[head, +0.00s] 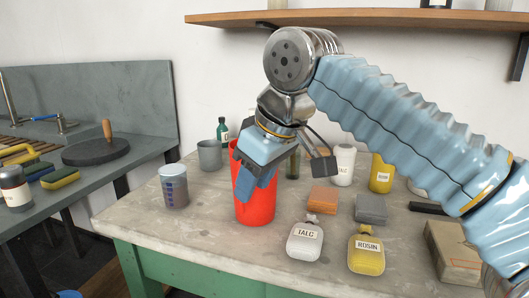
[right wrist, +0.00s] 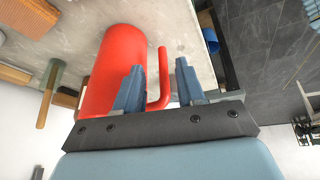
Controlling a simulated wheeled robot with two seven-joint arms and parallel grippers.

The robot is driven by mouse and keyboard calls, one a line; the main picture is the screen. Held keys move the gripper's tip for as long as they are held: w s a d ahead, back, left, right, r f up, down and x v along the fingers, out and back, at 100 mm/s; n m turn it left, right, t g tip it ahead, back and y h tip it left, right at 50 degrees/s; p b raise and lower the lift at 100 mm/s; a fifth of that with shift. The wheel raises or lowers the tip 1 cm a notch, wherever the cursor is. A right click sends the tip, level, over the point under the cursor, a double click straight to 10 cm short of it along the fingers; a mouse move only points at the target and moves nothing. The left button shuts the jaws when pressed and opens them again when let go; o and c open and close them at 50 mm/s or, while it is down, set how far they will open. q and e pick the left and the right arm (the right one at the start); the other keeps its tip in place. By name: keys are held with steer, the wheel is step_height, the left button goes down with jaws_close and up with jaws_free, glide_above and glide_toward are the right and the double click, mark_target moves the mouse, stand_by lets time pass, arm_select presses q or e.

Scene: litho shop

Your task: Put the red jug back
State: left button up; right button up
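The red jug (head: 255,211) stands upright on the worktable in the head view, and its upper part is hidden behind my right gripper. My right gripper (head: 256,188) is at the jug's near side. In the right wrist view the jug (right wrist: 108,65) fills the left half, with its handle (right wrist: 163,75) showing in the gap between the two blue fingers (right wrist: 160,85). The fingers are apart, with space beside the handle, and do not appear to grip it. The left finger overlaps the jug's body in the picture. My left gripper is out of view.
The worktable (head: 140,217) holds a grey measuring cup (head: 174,188), a grey mug (head: 209,154), the talc flask (head: 305,240), the rosin flask (head: 366,252), an orange block (head: 322,200) and a grey block (head: 371,208). A wall shelf (head: 350,17) runs above. A dark counter stands at left.

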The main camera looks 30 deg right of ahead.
steer(key=p+v, duration=0.1)
steer(key=v, duration=0.8)
steer(key=shift+s+r, duration=0.2)
steer(key=shift+r, duration=0.15)
